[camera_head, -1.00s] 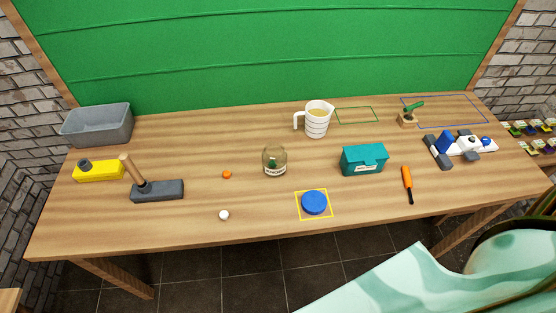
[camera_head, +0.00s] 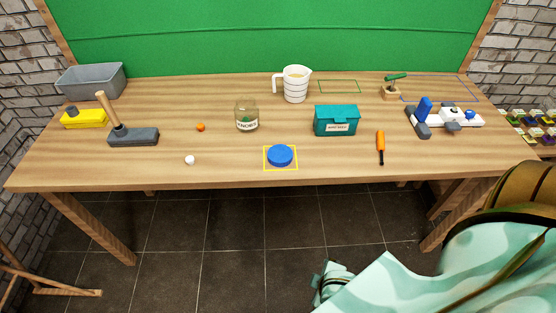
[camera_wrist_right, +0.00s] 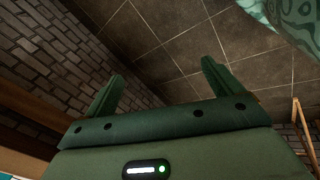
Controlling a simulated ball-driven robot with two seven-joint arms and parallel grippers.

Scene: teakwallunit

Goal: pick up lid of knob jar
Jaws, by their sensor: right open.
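The knob jar (camera_head: 246,112) is a clear glass jar with a white label, standing open-topped in the middle of the table. A round blue lid (camera_head: 280,155) lies flat inside a yellow square outline near the table's front edge, apart from the jar. My right gripper (camera_wrist_right: 160,85) shows in the right wrist view with its two green fingers wide apart and nothing between them. Floor tiles and a brick wall lie beyond it. Neither jar nor lid shows in that view. My left gripper is not in view.
On the wooden table (camera_head: 340,172), a teal box (camera_head: 337,120) and an orange-handled tool (camera_head: 380,147) are right of the lid. A measuring jug (camera_head: 296,84) stands behind. A white ball (camera_head: 189,160) and orange ball (camera_head: 200,127) lie left. Table around the lid is clear.

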